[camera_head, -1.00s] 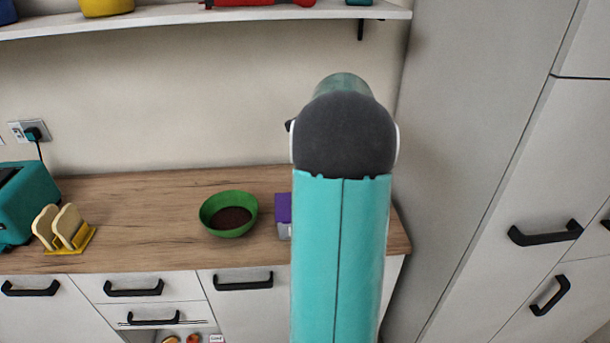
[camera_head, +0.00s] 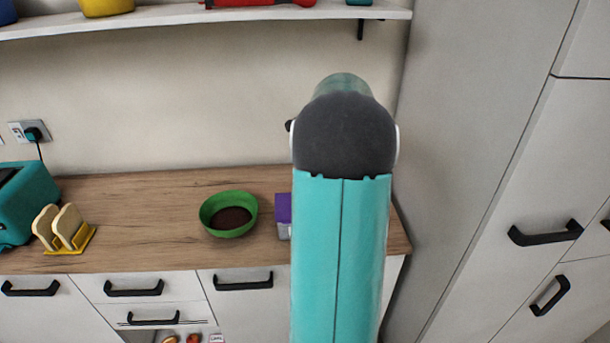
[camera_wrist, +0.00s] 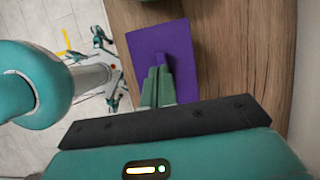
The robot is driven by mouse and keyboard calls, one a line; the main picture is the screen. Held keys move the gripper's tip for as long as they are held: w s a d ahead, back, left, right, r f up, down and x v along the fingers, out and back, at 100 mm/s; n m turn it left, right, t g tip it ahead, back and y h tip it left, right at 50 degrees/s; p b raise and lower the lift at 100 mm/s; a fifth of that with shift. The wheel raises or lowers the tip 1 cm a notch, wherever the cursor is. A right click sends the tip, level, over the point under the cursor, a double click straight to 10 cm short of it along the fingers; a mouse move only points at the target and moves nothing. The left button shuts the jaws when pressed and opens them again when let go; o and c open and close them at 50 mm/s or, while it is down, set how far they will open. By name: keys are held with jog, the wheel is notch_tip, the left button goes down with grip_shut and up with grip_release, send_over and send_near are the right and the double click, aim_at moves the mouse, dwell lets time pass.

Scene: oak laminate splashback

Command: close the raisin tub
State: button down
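The raisin tub (camera_head: 284,231) stands on the counter at the right, with a purple top and a pale front. In the head view my arm hides its right side. In the wrist view its purple lid (camera_wrist: 137,55) lies below my gripper and looks flat, covering the top; I cannot tell whether it is fully down. My gripper (camera_wrist: 158,68) has its green fingers together, with the tips over the middle of the lid, touching it or very near. A dark purple patch, like a shadow, shows by the tips. My gripper is hidden in the head view.
A green bowl (camera_head: 229,231) with dark contents stands left of the tub. A toast rack (camera_head: 70,250) with bread and a teal toaster (camera_head: 24,205) are at the far left. A shelf (camera_head: 200,15) runs above. A tall cabinet (camera_head: 480,150) bounds the right.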

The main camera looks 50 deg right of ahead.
jog(key=shift+f, duration=0.6)
jog(key=shift+f, duration=0.7)
jog(key=shift+f, duration=1)
jog(key=shift+f, duration=0.35)
notch_tip(320, 180, up, 7)
dwell(1.1)
dwell(0.4)
